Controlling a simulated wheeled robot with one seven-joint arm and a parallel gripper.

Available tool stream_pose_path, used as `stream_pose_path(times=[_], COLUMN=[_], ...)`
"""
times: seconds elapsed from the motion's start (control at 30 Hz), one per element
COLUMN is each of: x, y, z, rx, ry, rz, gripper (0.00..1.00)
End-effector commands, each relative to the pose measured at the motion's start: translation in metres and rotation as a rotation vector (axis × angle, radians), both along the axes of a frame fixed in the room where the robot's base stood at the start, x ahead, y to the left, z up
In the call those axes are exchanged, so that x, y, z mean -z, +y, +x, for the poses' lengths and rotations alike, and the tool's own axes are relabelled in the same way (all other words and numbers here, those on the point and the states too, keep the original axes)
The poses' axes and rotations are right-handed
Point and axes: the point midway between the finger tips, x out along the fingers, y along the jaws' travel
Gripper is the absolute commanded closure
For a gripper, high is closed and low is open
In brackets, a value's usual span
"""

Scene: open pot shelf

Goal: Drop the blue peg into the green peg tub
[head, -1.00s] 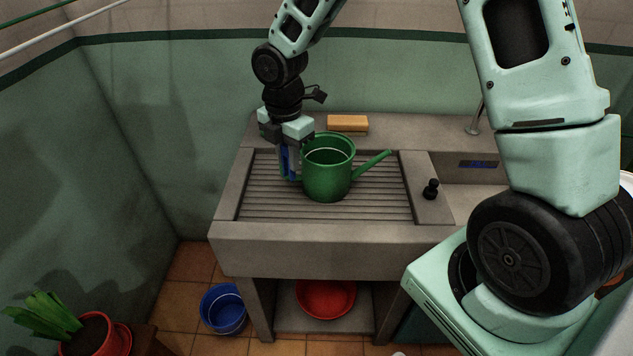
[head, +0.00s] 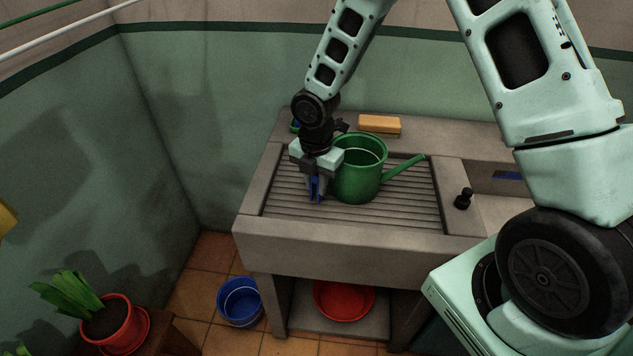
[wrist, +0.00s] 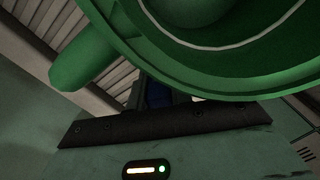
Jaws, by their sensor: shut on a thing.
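My gripper (head: 317,192) is shut on the blue peg (head: 314,187), just left of a green watering can, above the ribbed drainboard. The peg is mostly hidden between the fingers; a dark blue part shows in the wrist view (wrist: 158,95). A small green thing with blue in it (head: 296,126) shows behind my wrist, at the back left corner of the sink unit. It may be the green peg tub, but most of it is hidden.
The green watering can (head: 358,178) stands close beside my gripper, and its rim (wrist: 235,88) fills much of the wrist view. An orange block (head: 380,124) lies on the back ledge. A black knob-like thing (head: 464,198) stands right. Blue bucket (head: 240,302) and red basin (head: 343,300) are below.

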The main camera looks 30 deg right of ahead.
Motion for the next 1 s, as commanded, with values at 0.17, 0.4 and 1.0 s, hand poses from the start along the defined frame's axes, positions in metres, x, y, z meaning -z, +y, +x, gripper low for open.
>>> stream_pose_path(times=[0.17,0.4,1.0], x=[0.001,0.004,-0.033], y=[0.000,0.000,-0.001], z=[0.001,0.001,0.002], rx=[0.001,0.001,0.004], ry=[-0.002,-0.002,-0.007], rz=[0.000,0.000,0.000], gripper=[1.00,0.65,0.57])
